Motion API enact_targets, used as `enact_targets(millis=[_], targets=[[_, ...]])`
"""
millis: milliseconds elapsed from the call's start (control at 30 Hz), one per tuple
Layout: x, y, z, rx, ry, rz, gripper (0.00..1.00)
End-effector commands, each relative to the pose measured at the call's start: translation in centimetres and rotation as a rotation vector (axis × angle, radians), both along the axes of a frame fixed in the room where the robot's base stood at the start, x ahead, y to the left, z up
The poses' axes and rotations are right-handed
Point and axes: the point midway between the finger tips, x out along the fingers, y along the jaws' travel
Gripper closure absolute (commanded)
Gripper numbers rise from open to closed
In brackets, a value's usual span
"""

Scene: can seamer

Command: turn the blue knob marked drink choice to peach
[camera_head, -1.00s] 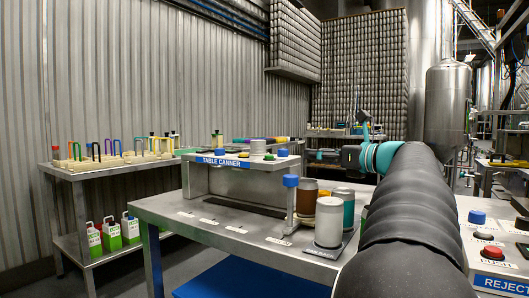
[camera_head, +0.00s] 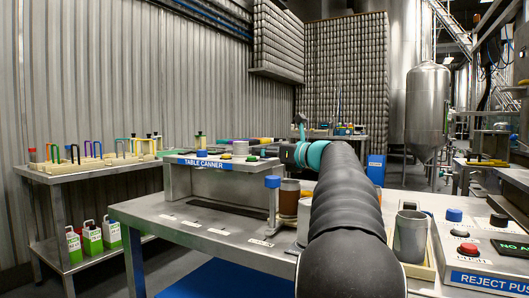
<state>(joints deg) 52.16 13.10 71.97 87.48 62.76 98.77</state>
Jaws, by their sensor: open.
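Blue knobs or caps show in several places, and I cannot read a drink choice or peach mark on any. One blue knob (camera_head: 201,153) is on top of the table canner (camera_head: 215,164), at its left. A blue cap (camera_head: 272,182) tops a post in front of the canner. Another blue knob (camera_head: 454,215) is on the reject panel at the right. My gripper (camera_head: 285,153) is open and small beyond my arm, near the canner's right end. Its fingers are hard to make out, and it may hide part of the canner top.
A brown can (camera_head: 289,199) stands beside the post, partly behind my arm. A grey can (camera_head: 410,237) stands right of my arm. A red button (camera_head: 467,249) is on the reject panel.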

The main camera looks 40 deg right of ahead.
Motion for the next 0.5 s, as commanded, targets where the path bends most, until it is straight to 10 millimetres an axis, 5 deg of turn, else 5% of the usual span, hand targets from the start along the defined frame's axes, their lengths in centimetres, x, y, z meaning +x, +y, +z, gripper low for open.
enact_targets(millis=[367,500], targets=[[0.64,0.18,0.0,0.0,0.0,0.001,0.42],[0.63,0.18,0.0,0.0,0.0,0.001,0.72]])
